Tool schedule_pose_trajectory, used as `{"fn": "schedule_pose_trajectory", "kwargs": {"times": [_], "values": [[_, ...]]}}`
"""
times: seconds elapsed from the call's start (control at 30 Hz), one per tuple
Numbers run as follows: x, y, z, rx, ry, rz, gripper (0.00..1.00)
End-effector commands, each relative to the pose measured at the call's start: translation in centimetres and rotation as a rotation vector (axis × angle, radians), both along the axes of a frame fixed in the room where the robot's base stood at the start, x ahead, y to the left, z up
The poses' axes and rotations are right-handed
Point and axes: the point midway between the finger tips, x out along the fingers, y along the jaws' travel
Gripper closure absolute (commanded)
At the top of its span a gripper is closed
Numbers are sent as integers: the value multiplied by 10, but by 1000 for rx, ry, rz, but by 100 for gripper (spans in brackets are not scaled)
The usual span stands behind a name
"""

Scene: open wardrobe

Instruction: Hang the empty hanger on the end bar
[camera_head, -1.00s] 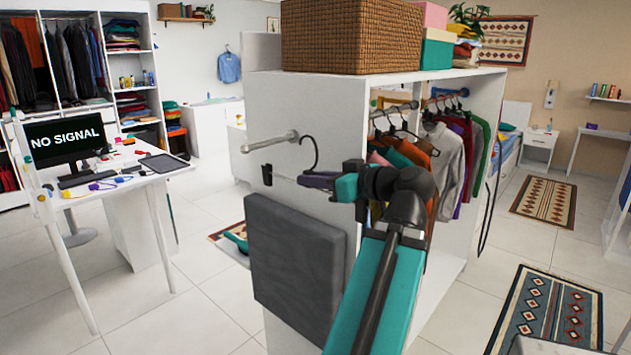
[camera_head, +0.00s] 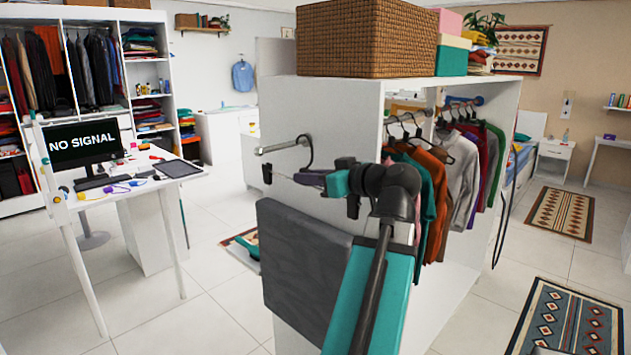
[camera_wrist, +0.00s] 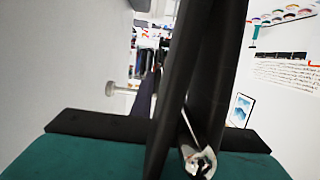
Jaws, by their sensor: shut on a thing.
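The end bar (camera_head: 280,147) is a short metal rod sticking out from the wardrobe's white end panel. The empty hanger (camera_head: 309,161) has a dark hook, which overlaps the bar near its wall mount. I cannot tell whether the hook is over the bar or only in front of it. A black clip (camera_head: 267,174) of the hanger shows below the bar. My gripper (camera_head: 314,179) is shut on the hanger just below the hook. In the wrist view, dark hanger parts (camera_wrist: 178,85) rise close to the camera, and the bar (camera_wrist: 124,90) shows to their left.
A grey padded panel (camera_head: 300,265) is on the end panel below my gripper. Clothes on hangers (camera_head: 440,175) fill the wardrobe's side opening to the right. A wicker basket (camera_head: 366,38) stands on top. A desk with a monitor (camera_head: 85,143) stands at left, with open floor between.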

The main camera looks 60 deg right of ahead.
Motion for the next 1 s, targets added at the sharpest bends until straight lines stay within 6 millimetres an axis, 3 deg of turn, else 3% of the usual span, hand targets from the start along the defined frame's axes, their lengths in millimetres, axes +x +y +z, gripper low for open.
{"fn": "schedule_pose_trajectory", "kwargs": {"times": [0.43, 1.0], "values": [[28, -10, 0, 0, 0, 1, 100], [35, -14, 0, 0, -1, -2, 100]]}}
